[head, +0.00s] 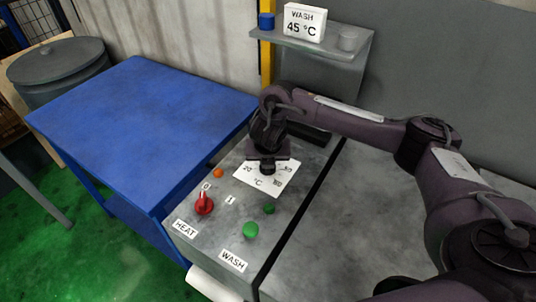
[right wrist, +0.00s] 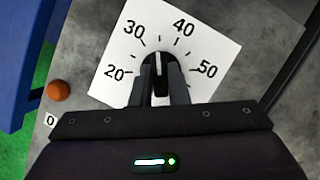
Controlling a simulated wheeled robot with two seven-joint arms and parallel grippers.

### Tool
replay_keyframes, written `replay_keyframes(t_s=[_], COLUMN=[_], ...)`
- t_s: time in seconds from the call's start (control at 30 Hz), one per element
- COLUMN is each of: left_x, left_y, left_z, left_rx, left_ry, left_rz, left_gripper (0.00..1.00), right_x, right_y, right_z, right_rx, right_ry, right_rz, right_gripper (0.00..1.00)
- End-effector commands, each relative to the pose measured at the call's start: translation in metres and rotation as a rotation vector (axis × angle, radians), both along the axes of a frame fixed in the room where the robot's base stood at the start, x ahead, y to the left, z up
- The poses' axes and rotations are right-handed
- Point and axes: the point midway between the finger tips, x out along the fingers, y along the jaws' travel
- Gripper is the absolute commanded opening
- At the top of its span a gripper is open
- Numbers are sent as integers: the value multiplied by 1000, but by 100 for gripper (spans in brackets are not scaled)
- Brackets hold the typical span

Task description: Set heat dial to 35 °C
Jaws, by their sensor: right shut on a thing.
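The heat dial is a dark knob (right wrist: 160,64) with a white pointer line, on a white scale plate (right wrist: 108,85) marked 20, 30, 40 and 50 in the right wrist view. The pointer aims up the picture, roughly midway between 30 and 40. My right gripper (right wrist: 161,85) is shut on the knob, with a finger on each side. In the head view the right gripper (head: 267,164) comes down over the scale plate (head: 258,183) and covers the knob. My left gripper is not in view.
The panel carries a red HEAT switch (head: 204,205), an orange lamp (head: 218,173), a green button (head: 250,230) and a smaller green one (head: 268,209). A blue table (head: 140,125) stands left. A shelf (head: 310,44) holds a card reading "WASH 45 °C" (head: 304,22).

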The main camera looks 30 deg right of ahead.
Motion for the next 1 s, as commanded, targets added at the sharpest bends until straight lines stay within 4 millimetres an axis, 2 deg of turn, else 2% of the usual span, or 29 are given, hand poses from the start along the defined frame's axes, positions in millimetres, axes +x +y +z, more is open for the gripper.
replay_keyframes(t_s=[0.13,0.6,0.63,0.77,1.0], left_x=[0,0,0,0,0], left_y=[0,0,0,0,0], left_z=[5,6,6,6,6], left_rx=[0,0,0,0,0], left_ry=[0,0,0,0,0], left_rz=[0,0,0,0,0], left_gripper=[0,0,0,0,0], right_x=[2,2,2,1,1], right_y=[0,0,0,0,0], right_z=[3,2,2,1,0], right_rx=[0,-1,-1,-1,0], right_ry=[-5,-5,-5,-4,-2], right_rz=[-32,-44,-44,-43,-42], right_gripper=[0,0,17,34,36])
